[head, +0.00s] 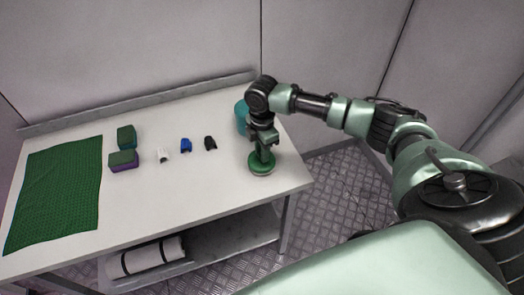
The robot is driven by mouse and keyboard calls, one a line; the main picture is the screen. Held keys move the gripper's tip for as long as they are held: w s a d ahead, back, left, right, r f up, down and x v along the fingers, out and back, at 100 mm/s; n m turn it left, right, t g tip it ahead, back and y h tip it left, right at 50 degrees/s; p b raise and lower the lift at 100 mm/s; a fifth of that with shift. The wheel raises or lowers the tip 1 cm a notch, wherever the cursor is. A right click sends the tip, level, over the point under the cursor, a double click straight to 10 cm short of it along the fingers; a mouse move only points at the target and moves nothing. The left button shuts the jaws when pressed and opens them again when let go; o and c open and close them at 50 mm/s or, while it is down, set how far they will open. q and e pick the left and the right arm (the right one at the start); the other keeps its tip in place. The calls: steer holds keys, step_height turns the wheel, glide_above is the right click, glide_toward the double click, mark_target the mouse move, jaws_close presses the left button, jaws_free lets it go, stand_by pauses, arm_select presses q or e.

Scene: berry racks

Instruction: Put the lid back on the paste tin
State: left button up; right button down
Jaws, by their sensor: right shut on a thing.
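My right gripper (263,143) points down over the right end of the white table. It is shut on a green round piece (261,169) that looks like the lid, with a wide disc at its foot. I cannot tell whether the disc rests on something or hangs just above the tabletop. A teal cylinder (241,117), which may be the paste tin, stands just behind and left of the gripper, partly hidden by it. Its top is not clear. My left gripper is not in view.
The white table (190,200) has a green mat (57,190) at left. Beside it lie two blocks with green tops (126,136) (123,161). White (163,155), blue (186,145) and black (210,143) clips stand mid-table. A white roll (146,258) lies below. The front middle is clear.

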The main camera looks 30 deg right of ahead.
steer(key=shift+r+p, duration=0.1)
steer(key=shift+p, duration=0.75)
stand_by(0.7)
steer(key=shift+f+p, duration=0.2)
steer(key=shift+p, duration=0.1)
stand_by(0.8)
steer(key=shift+p, duration=0.35)
stand_by(0.4)
stand_by(0.4)
steer(key=c, duration=0.7)
jaws_free()
steer(key=shift+r, duration=0.1)
steer(key=shift+r+p, duration=3.4)
steer(key=shift+p, duration=0.3)
